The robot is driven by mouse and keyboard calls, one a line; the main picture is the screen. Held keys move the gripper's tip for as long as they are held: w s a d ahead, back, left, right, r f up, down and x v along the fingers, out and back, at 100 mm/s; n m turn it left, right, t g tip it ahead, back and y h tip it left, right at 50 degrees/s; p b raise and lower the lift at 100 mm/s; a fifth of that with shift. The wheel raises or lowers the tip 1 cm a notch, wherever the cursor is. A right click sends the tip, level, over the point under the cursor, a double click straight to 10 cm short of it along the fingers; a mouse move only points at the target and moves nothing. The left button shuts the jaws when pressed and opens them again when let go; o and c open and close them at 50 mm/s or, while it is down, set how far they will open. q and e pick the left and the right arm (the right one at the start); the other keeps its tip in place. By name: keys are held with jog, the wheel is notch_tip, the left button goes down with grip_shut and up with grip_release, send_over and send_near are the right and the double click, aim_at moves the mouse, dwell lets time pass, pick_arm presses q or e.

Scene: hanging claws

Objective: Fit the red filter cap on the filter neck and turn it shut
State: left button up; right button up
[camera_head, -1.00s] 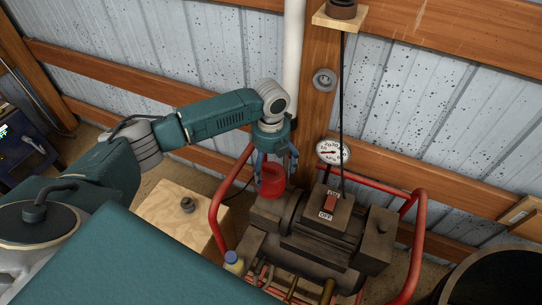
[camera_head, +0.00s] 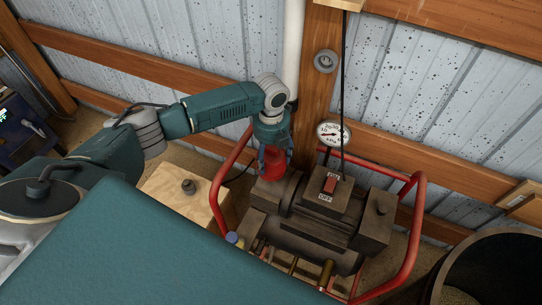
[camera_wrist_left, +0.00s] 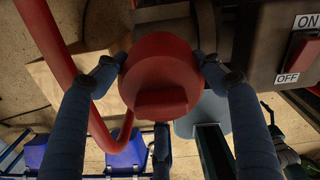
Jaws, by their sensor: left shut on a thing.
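The red filter cap (camera_head: 272,168) is held between the fingers of my left gripper (camera_head: 273,162). The gripper points down over the left end of the compressor (camera_head: 322,212). In the left wrist view the cap (camera_wrist_left: 160,75) is round with a raised bar across it, with a blue finger on each side. The filter neck is not visible; the cap and fingers cover that spot. I cannot tell whether the cap touches the neck. My right gripper is out of view.
A red tube frame (camera_head: 415,225) surrounds the compressor, its left bar close beside my gripper. A pressure gauge (camera_head: 333,132) and an ON/OFF switch (camera_head: 330,184) sit to the right. A wooden block (camera_head: 165,188) stands left. A wooden post (camera_head: 312,120) rises behind.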

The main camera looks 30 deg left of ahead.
pick_arm(q)
jog(key=c, duration=0.8)
jog(key=m, duration=0.4)
jog(key=shift+m, duration=1.1)
jog(key=m, duration=0.3)
jog(key=m+b, duration=0.1)
jog(key=b, duration=0.2)
jog(key=shift+f+m, duration=0.15)
jog(key=shift+m, duration=0.15)
jog(key=b, duration=0.3)
jog(key=shift+w, duration=0.4)
jog(key=o, duration=1.4)
jog(key=shift+r, duration=0.35)
jog(key=o, duration=0.6)
jog(key=shift+f, duration=0.1)
